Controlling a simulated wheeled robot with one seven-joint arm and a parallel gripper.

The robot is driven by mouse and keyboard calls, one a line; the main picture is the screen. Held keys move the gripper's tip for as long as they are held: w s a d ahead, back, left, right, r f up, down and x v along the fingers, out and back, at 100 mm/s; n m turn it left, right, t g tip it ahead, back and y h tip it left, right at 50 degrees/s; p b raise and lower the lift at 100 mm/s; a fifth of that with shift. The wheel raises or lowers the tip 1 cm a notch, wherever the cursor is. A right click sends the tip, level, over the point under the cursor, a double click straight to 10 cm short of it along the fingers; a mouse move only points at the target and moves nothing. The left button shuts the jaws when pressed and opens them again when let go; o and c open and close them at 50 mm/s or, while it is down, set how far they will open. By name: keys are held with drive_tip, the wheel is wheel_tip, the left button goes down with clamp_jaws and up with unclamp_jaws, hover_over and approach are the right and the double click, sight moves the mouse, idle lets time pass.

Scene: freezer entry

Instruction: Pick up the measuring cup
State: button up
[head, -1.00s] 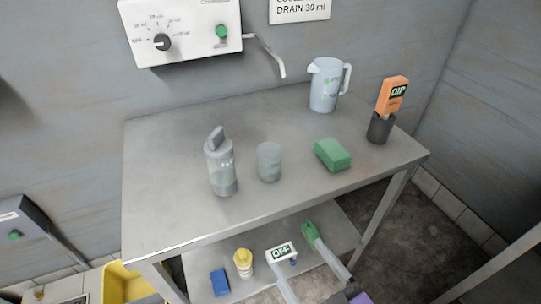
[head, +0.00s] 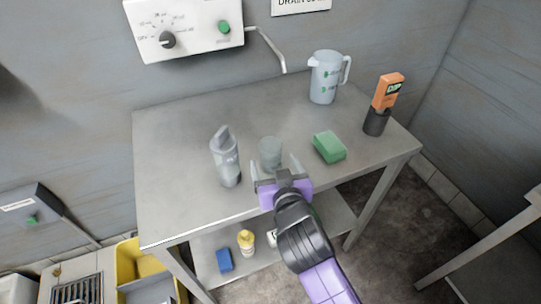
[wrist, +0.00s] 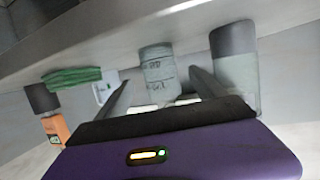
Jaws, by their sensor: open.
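The measuring cup, a small translucent grey cup (head: 270,150) with faint markings, stands upright on the steel table (head: 180,130). It also shows in the wrist view (wrist: 158,70), upside down, between and beyond my fingers. My gripper (head: 275,168) is open and empty at the table's front edge, just in front of the cup. Its two fingers point toward the cup, one to each side in the picture. In the wrist view my gripper (wrist: 162,92) has nothing between its fingers. I cannot tell whether a finger touches the cup.
A grey bottle (head: 226,162) stands close left of the cup. A green sponge (head: 329,147) lies to the right. A jug (head: 324,78) and an orange DIP meter (head: 387,92) in a dark holder stand farther back. A lower shelf holds a yellow bottle (head: 246,242) and a blue block (head: 224,260).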

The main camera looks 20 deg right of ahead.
sight(273, 160)
drive_tip(key=x, duration=0.1)
drive_tip(key=p+x, duration=0.1)
drive_tip(key=x, duration=0.1)
drive_tip(key=shift+w+d+r, duration=0.1)
drive_tip(key=shift+w+r, duration=0.2)
drive_tip(key=shift+w, duration=0.1)
drive_tip(key=shift+w+d+f, duration=0.1)
drive_tip(key=shift+w+f, duration=0.15)
drive_tip(key=shift+w, duration=0.35)
drive_tip(key=shift+c, duration=0.5)
drive_tip(key=c, duration=1.3)
drive_tip(key=shift+c, duration=0.2)
